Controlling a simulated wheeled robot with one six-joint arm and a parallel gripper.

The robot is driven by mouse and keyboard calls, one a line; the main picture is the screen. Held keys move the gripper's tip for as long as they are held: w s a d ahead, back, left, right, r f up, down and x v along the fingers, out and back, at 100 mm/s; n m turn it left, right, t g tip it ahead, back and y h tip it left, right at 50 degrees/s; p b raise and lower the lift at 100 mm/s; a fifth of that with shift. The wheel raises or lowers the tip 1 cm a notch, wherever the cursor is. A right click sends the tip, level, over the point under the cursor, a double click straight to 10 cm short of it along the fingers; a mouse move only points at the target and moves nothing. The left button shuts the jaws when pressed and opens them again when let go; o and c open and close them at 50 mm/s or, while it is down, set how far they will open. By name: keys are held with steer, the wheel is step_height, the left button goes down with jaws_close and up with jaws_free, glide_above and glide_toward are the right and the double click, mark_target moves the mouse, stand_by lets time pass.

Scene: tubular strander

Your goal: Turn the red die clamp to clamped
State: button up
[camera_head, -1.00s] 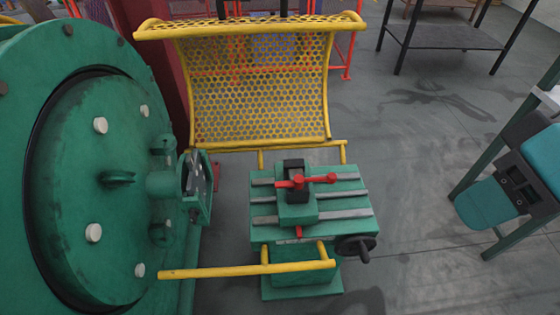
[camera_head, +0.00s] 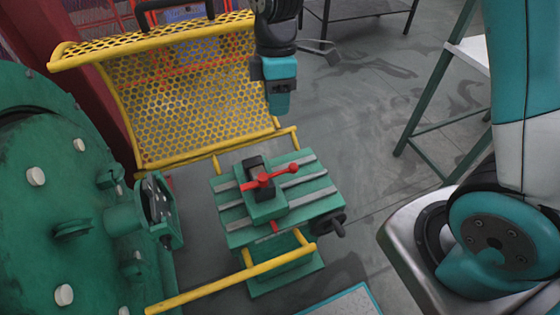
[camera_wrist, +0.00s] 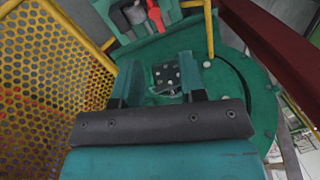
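The red die clamp (camera_head: 263,181) is a red hub with a thin bar ending in red knobs. It sits on a green block beside a dark upright piece, on the green slotted table (camera_head: 235,232). In the wrist view, part of the red clamp (camera_wrist: 155,14) shows at the top edge. My gripper (camera_head: 279,108) hangs above and behind the clamp, apart from it, in front of the yellow mesh guard. In the wrist view my gripper (camera_wrist: 160,76) has its two teal fingers spread with nothing held between them.
The yellow mesh guard (camera_head: 190,95) stands behind the table. A yellow rail (camera_head: 225,283) runs in front. The green round machine head (camera_head: 45,200) is on the left, and a black handwheel (camera_head: 328,223) sticks out on the right.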

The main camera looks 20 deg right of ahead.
mark_target(270, 176)
steer(key=f, duration=0.7)
steer(key=f+n+p, duration=0.1)
steer(key=f, duration=0.6)
steer(key=d+f+n, duration=0.1)
steer(key=f, duration=0.6)
steer(key=shift+s+g+h+p, duration=0.3)
steer(key=shift+h+p, duration=0.1)
steer(key=shift+c, duration=0.5)
jaws_close()
